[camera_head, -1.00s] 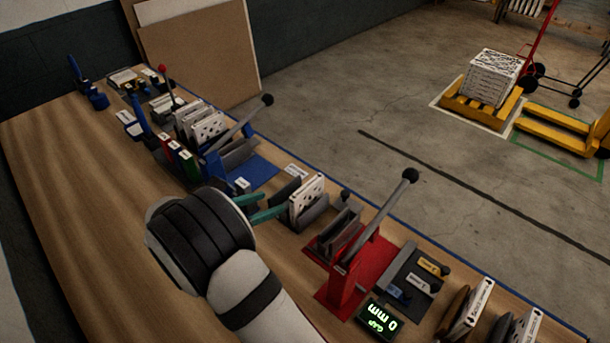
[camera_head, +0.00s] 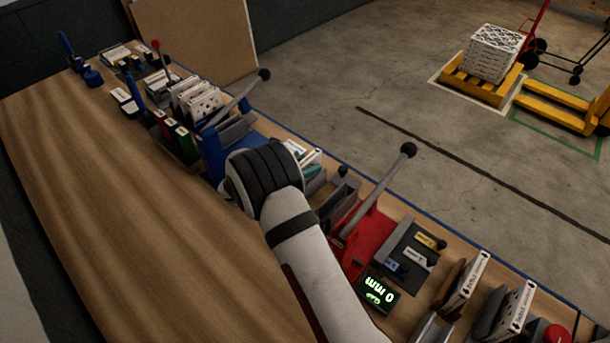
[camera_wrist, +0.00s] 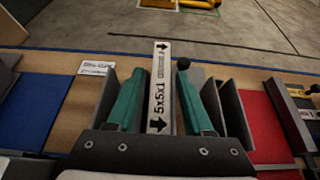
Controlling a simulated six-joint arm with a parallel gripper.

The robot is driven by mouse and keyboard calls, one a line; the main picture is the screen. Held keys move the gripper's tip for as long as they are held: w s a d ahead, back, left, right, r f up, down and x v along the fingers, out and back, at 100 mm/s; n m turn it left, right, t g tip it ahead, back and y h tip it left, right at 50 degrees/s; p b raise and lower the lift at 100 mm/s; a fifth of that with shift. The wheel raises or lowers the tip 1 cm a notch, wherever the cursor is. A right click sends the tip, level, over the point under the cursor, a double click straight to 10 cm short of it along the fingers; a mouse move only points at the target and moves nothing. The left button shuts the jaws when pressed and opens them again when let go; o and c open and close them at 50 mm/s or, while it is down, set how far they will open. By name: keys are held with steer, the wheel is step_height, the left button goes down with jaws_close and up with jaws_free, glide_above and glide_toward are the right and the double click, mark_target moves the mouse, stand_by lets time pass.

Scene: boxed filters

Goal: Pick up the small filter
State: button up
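The small filter (camera_wrist: 160,95) is a thin white panel marked "5x5x1" with black arrows. My gripper (camera_wrist: 161,82) has two teal fingers, one on each side of the filter. A gap shows between each finger and the filter, so the gripper is open around it. In the head view my dark wrist covers most of the holder, and only part of the filter (camera_head: 312,157) shows beyond it.
A red press with a long lever (camera_head: 372,195) stands just right of the holder. A blue press with its lever (camera_head: 238,100) and more filters (camera_head: 195,98) stand to the left. A green display (camera_head: 377,292) reads 0 mm. The wooden bench (camera_head: 120,210) is bare on the near side.

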jaws_close()
